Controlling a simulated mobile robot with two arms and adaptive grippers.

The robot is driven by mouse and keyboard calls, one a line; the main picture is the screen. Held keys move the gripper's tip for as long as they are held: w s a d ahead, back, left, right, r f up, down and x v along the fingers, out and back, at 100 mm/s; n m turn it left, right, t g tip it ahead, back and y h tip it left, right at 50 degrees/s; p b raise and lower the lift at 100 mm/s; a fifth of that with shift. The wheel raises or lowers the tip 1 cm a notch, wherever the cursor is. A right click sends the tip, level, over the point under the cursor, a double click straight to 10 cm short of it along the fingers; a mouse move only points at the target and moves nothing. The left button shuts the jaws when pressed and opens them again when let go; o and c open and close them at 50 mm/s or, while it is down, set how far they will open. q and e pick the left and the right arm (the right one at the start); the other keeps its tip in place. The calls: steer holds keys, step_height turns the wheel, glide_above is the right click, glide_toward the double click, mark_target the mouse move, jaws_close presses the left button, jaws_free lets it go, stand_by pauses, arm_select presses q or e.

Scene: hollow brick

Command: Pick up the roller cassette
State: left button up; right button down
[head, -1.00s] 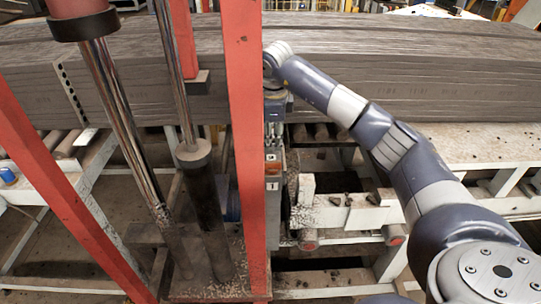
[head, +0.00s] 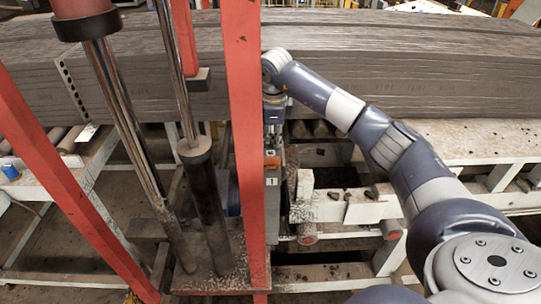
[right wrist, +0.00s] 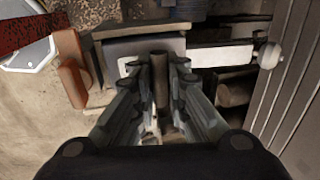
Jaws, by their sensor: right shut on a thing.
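My right gripper (head: 275,122) is low in front of the stacked boards, just right of the red post in the head view. In the right wrist view its two fingers (right wrist: 160,68) are closed on a dark upright bar, the handle (right wrist: 160,85) of what looks like the roller cassette (right wrist: 140,48). In the head view the cassette (head: 271,175), a narrow grey upright piece with a "1" label, is below the gripper, its left side hidden by the post. My left gripper is in neither current view.
The red post (head: 246,140) stands close beside the gripper. A large stack of grey boards (head: 420,80) lies behind. A white frame (head: 400,205) with rubble on it is to the right. Steel cylinders (head: 205,190) stand at the left.

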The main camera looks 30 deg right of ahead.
steer(key=shift+w+d+r, duration=0.15)
steer(key=shift+w+r, duration=0.05)
